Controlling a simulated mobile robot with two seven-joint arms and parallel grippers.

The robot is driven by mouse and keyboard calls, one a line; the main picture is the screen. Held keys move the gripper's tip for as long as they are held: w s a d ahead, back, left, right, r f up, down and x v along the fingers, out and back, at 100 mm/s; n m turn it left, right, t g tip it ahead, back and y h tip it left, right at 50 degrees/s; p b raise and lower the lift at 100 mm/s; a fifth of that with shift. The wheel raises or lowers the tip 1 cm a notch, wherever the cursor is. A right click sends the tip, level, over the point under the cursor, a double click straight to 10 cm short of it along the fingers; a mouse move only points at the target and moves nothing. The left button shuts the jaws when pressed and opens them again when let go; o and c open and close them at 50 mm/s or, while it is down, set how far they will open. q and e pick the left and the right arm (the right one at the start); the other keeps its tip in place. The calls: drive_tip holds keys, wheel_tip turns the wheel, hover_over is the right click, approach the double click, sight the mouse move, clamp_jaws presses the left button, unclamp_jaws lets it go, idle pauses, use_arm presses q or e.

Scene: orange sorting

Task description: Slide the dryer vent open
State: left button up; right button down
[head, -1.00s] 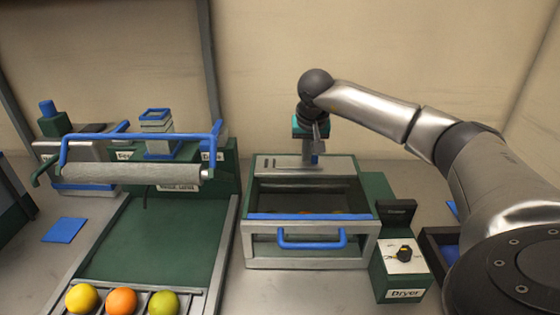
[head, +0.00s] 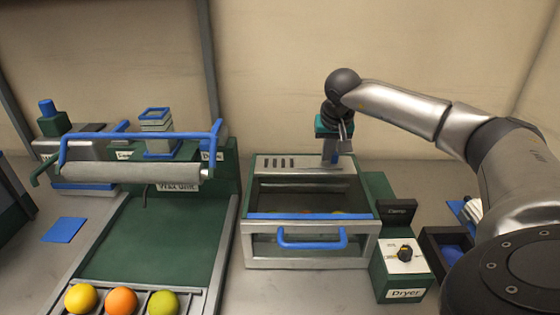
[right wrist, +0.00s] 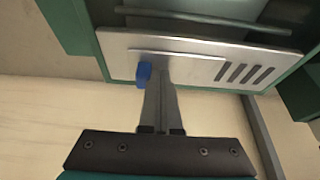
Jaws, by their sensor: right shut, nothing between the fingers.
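The dryer (head: 310,256) stands mid-counter in the head view, with the metal vent panel (head: 298,167) on its top rear. Several dark slots (right wrist: 245,73) show uncovered at one end of the panel. The vent slider's blue knob (right wrist: 143,75) is at the other end in the right wrist view. My right gripper (head: 332,160) points down at the vent, at the panel's right side. In the right wrist view its shut fingers (right wrist: 160,80) are right beside the knob, not around it. Whether they touch it I cannot tell. My left gripper is not in view.
A control box (head: 403,262) labelled Dryer, with a black knob, stands right of the dryer. A roller station (head: 140,175) and a chute with several fruits (head: 121,301) are on the left.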

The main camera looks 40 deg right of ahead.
drive_tip(key=shift+s+d, duration=0.75)
drive_tip(key=shift+d, duration=0.15)
drive_tip(key=r+p, duration=0.4)
drive_tip(key=p, duration=0.1)
drive_tip(key=r+p, duration=0.2)
drive_tip(key=r, duration=0.1)
drive_tip(key=shift+w+a, duration=0.35)
drive_tip(key=shift+a, duration=0.05)
